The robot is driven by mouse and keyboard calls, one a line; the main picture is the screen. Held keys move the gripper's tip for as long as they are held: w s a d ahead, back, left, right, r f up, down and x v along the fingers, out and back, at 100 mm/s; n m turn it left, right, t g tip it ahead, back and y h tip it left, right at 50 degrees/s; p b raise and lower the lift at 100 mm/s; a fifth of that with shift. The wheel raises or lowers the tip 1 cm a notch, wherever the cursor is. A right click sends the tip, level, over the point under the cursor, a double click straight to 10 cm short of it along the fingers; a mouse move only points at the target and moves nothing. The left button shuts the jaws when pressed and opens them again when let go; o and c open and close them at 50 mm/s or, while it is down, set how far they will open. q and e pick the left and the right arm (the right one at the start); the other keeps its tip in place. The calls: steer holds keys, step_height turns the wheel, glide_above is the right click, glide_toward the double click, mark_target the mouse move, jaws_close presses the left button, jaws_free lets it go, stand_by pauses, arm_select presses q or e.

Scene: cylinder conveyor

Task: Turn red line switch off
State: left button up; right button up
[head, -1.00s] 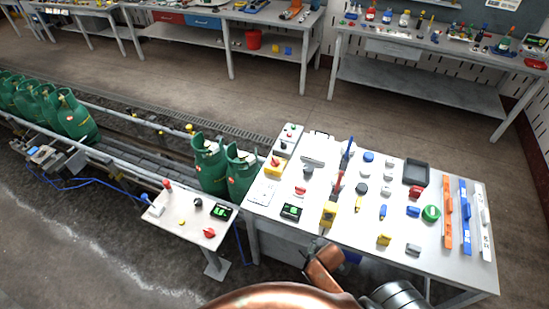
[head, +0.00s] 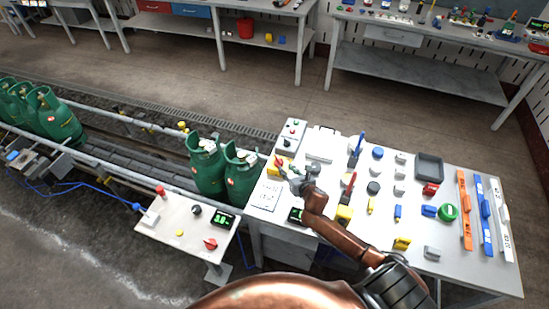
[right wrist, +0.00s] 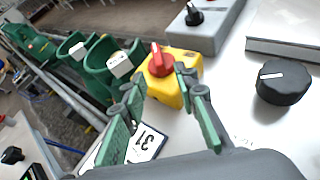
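A red rotary switch (head: 279,161) sits on a yellow box at the left edge of the white table. In the right wrist view the red knob (right wrist: 160,60) stands upright on its yellow housing (right wrist: 185,68), just beyond my fingertips. My right gripper (head: 292,178) reaches over the table's left part, close to the switch. In the right wrist view my right gripper (right wrist: 161,86) has two green-padded fingers spread apart, with nothing between them and the knob a little ahead, seemingly not touched. My left gripper does not show.
A grey box with a black knob (right wrist: 194,16) stands behind the switch, and a large black knob (right wrist: 283,82) is to its right. A pedestal panel (head: 160,234) has another red knob (head: 210,243). Green gas cylinders (head: 207,167) stand on the conveyor at left.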

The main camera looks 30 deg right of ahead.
mark_target(280, 160)
steer(key=shift+w+r+n, duration=0.1)
steer(key=shift+w+n, duration=0.45)
steer(key=shift+n, duration=0.05)
steer(key=x, duration=0.6)
steer(key=shift+w+r+b, duration=0.1)
steer(key=shift+w+b, duration=0.3)
steer(key=shift+w+d, duration=0.1)
steer(key=shift+w, duration=0.2)
steer(key=shift+w+f, duration=0.2)
steer(key=shift+f, duration=0.05)
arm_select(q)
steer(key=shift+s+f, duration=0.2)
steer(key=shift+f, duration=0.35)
arm_select(e)
steer(key=shift+c, duration=0.7)
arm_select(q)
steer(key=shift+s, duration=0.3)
arm_select(e)
jaws_close()
